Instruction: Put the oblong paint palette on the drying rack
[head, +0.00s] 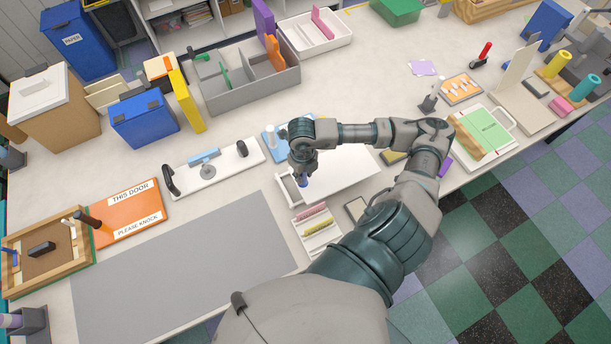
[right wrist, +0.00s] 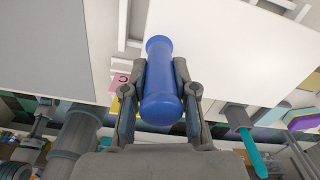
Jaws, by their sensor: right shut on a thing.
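My right gripper (head: 302,174) is over the middle of the table. It is shut on a blue cylinder (right wrist: 162,80), which stands between its two fingers in the right wrist view. In the head view the cylinder (head: 302,182) shows small below the fingers, by a narrow open white tray or drawer (head: 289,193) at the left end of a white box (head: 345,175). I cannot tell whether the cylinder is loose or fixed to it. I cannot make out an oblong paint palette or a drying rack for certain. My left gripper is not in view.
A white board with dark handles (head: 225,174) lies to the left. A grey divided bin (head: 240,95) stands behind. The grey mat (head: 190,270) is bare.

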